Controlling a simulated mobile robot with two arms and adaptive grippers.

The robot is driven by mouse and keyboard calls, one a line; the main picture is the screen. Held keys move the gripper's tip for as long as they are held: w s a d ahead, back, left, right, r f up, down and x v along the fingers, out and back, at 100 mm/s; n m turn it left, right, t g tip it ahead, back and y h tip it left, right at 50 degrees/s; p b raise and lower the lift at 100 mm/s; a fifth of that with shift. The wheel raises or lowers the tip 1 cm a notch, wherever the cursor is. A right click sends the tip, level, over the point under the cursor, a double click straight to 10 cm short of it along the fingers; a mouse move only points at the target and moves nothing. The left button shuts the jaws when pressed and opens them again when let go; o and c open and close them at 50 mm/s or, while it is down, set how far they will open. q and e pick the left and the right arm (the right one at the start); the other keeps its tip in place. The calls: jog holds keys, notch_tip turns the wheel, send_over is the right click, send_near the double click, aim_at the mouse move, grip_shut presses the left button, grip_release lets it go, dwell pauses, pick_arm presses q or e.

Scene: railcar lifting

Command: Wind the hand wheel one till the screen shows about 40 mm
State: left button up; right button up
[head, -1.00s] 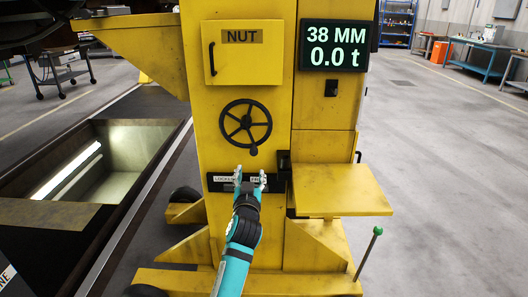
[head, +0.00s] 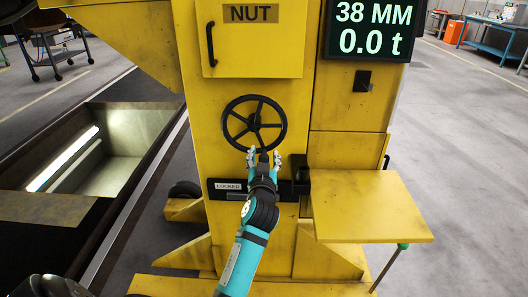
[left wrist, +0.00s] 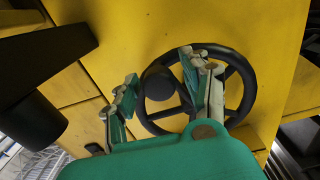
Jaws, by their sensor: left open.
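The black hand wheel (head: 240,133) sits on the front of the yellow jack column, below the NUT door. My left gripper (head: 264,154) is at the lower rim of the wheel, fingers pointing up at its handle knob. In the left wrist view the wheel (left wrist: 252,100) fills the middle and the round black knob (left wrist: 158,83) shows between the open fingers of the left gripper (left wrist: 160,92). I cannot tell whether the fingers touch the knob. The screen (head: 370,28) reads 38 MM and 0.0 t. My right gripper is not in view.
A slot plate marked LOCKED (head: 228,187) lies just below the wheel, partly behind my left arm. A yellow shelf (head: 370,210) juts out at the right, with a green-knobbed lever (head: 403,246) beside it. An open pit (head: 125,150) lies at the left.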

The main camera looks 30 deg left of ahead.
pick_arm(q)
jog(key=shift+r, duration=0.1)
jog(key=c, duration=0.4)
grip_shut()
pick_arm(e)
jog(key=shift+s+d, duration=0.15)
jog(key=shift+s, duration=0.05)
pick_arm(q)
jog(key=shift+s, duration=0.1)
